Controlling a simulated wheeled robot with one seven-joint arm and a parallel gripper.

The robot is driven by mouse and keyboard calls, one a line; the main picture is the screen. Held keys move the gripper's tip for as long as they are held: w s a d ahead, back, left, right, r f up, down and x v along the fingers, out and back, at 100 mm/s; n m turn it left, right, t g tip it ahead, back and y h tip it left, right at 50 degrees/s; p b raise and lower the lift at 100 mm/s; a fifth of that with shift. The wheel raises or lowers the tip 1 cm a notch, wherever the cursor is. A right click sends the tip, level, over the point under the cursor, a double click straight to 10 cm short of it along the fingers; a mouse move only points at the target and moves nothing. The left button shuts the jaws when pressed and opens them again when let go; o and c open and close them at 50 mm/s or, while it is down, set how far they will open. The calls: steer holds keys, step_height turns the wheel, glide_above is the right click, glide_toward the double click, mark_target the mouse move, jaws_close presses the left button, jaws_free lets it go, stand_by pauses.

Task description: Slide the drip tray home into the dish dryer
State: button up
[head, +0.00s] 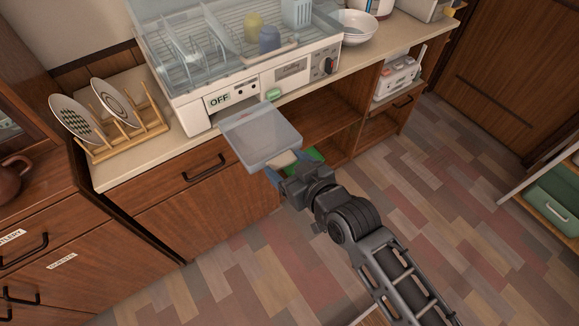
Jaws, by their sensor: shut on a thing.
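The drip tray (260,139) is a shallow, pale, translucent tray. It sticks out from under the front of the white dish dryer (221,100), past the counter's front edge. Its rear end is close to the dryer's lower front, and I cannot tell how far it is inside. My gripper (279,177) is at the tray's near edge, shut on it. The fingertips are small and partly hidden, so the exact contact is unclear.
A wooden rack (125,137) with two plates stands left of the dryer. A white bowl (354,27) stands to its right. A small green thing (274,94) lies at the dryer's front. The open shelf (335,110) is below. The floor in front is clear.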

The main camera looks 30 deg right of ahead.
steer(key=shift+w+f+b, duration=0.7)
steer(key=shift+w+f, duration=0.35)
steer(key=b, duration=0.1)
glide_toward(245, 117)
steer(key=shift+s+f, duration=0.25)
steer(key=shift+f, duration=0.6)
steer(key=shift+s+f, duration=0.25)
steer(key=shift+f, duration=0.6)
steer(key=shift+w+b, duration=2)
steer(key=shift+w, duration=3)
steer(key=shift+w+b, duration=0.35)
steer(key=shift+w, duration=0.35)
steer(key=o, duration=1.2)
steer(key=shift+o, duration=0.2)
